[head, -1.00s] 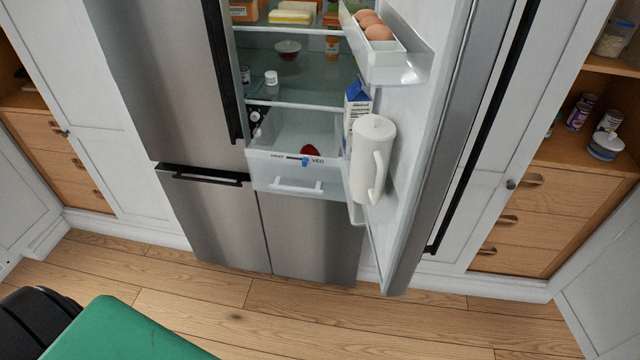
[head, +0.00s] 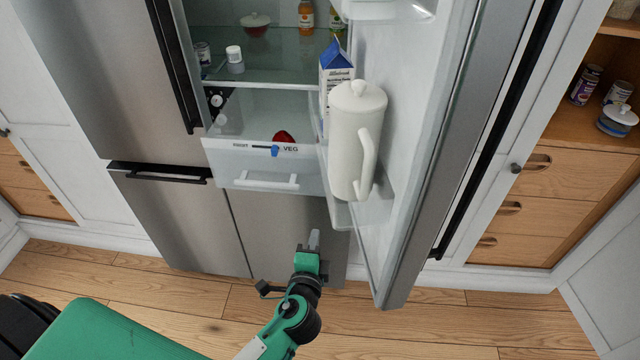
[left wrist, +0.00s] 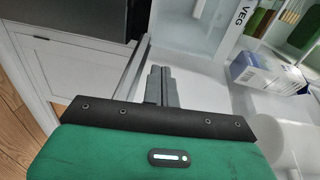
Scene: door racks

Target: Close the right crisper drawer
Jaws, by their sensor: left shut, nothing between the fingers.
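The right crisper drawer (head: 262,166) is a clear bin with a white handle (head: 266,181) and a FRUIT–VEG slider. It stands pulled out below the glass shelf of the open right fridge compartment, with a red item (head: 284,137) inside. Part of its VEG front also shows in the left wrist view (left wrist: 231,28). My left gripper (head: 314,240) is shut and empty, below and a little right of the drawer front, apart from it. Its closed fingers show in the left wrist view (left wrist: 161,84). My right gripper is not in view.
The open fridge door (head: 420,170) stands close on the right, its lower bin holding a white pitcher (head: 356,135) and a milk carton (head: 336,68). The left fridge door (head: 110,75) is shut. The wooden floor (head: 400,320) in front is clear.

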